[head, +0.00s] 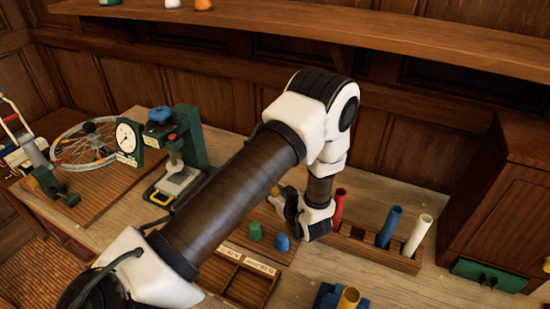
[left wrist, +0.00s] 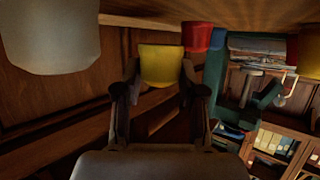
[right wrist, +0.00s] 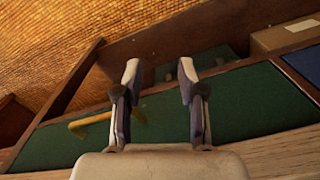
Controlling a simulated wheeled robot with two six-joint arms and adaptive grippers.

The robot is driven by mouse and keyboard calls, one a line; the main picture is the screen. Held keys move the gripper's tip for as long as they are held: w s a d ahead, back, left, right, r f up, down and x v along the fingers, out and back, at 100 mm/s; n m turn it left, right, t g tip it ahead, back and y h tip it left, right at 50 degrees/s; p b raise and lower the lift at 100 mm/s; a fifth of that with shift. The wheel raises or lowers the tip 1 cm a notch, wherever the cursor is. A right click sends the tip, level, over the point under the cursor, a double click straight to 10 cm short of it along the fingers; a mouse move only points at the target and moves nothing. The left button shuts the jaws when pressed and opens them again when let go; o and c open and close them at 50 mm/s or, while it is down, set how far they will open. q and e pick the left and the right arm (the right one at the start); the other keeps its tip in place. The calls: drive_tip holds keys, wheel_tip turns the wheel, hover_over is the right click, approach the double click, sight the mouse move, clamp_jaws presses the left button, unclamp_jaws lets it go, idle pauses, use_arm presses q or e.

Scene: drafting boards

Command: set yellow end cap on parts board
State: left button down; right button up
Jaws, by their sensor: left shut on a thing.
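The yellow end cap (left wrist: 161,66) is between the fingers of my left gripper (left wrist: 160,88), which is shut on it. In the head view the yellow cap (head: 275,191) shows only in small part beside my left gripper (head: 284,202). The parts board (head: 238,236) lies below and carries a green cap (head: 255,231) and a blue cap (head: 282,242). My left arm hides part of the board. I cannot tell whether the yellow cap touches it. My right gripper (right wrist: 156,82) is open and empty, and is outside the head view.
A wooden rack (head: 360,246) holding red (head: 338,208), blue (head: 390,227) and white (head: 417,235) tubes stands right of the board. A blue holder (head: 326,297) with a yellow tube (head: 348,298) is in front. A green press (head: 190,140) stands at the left.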

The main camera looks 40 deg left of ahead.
use_arm(q)
drive_tip(key=shift+s+f, duration=0.2)
drive_tip(key=shift+f, duration=0.2)
drive_tip(key=c, duration=0.7)
unclamp_jaws()
drive_tip(key=shift+s+f, duration=0.1)
drive_tip(key=shift+f, duration=0.05)
drive_tip(key=shift+r, duration=0.3)
drive_tip(key=d+p, duration=0.1)
drive_tip(key=d+r+p, duration=0.2)
drive_tip(key=shift+d+r, duration=0.25)
drive_tip(key=shift+d, duration=0.1)
drive_tip(key=p+v, duration=0.2)
drive_tip(key=v, duration=0.1)
drive_tip(key=p+v, duration=0.1)
drive_tip(key=v, duration=0.3)
drive_tip(key=shift+s+d+p, duration=0.25)
drive_tip(key=shift+s+p, duration=0.1)
drive_tip(key=shift+p, duration=0.05)
